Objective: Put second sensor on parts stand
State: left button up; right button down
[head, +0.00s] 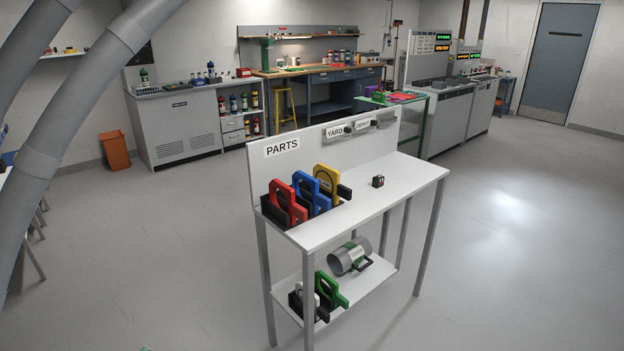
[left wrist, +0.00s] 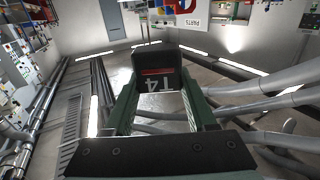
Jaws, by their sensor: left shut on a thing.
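The white parts stand (head: 330,222) with its "PARTS" sign is in the middle of the head view. A small dark cube (head: 378,181), which looks like one sensor, sits alone on its top shelf. In the left wrist view, my left gripper (left wrist: 160,88) is shut on a dark block (left wrist: 158,62) with a red stripe, which looks like another sensor. White "T4" lettering shows between the fingers. The stand, upside down, is at the top of that view, apart from the block. Neither gripper shows in the head view.
Red (head: 288,203), blue (head: 310,193) and yellow (head: 328,182) plates stand in holders on the top shelf's left. A grey cylinder (head: 350,256) and a green plate (head: 330,290) are on the lower shelf. The top shelf's right and front are bare. Grey floor surrounds the stand.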

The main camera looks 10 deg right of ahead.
aim_at(404, 173)
jog(key=z, duration=1.3)
jog(key=i+l+z, duration=0.2)
jog(key=i, duration=0.9)
jog(key=i+l+z, duration=0.2)
jog(key=i, duration=0.95)
jog(key=i+u, duration=0.1)
jog(key=i, duration=1.1)
jog(key=i+u, duration=0.3)
jog(key=i, duration=0.25)
jog(key=i+l+u, duration=0.1)
jog(key=i+u, duration=0.2)
jog(key=i, duration=0.2)
jog(key=i+u, duration=1.25)
jog(key=u, duration=0.2)
jog(key=i+u, duration=0.35)
jog(key=u, duration=1.25)
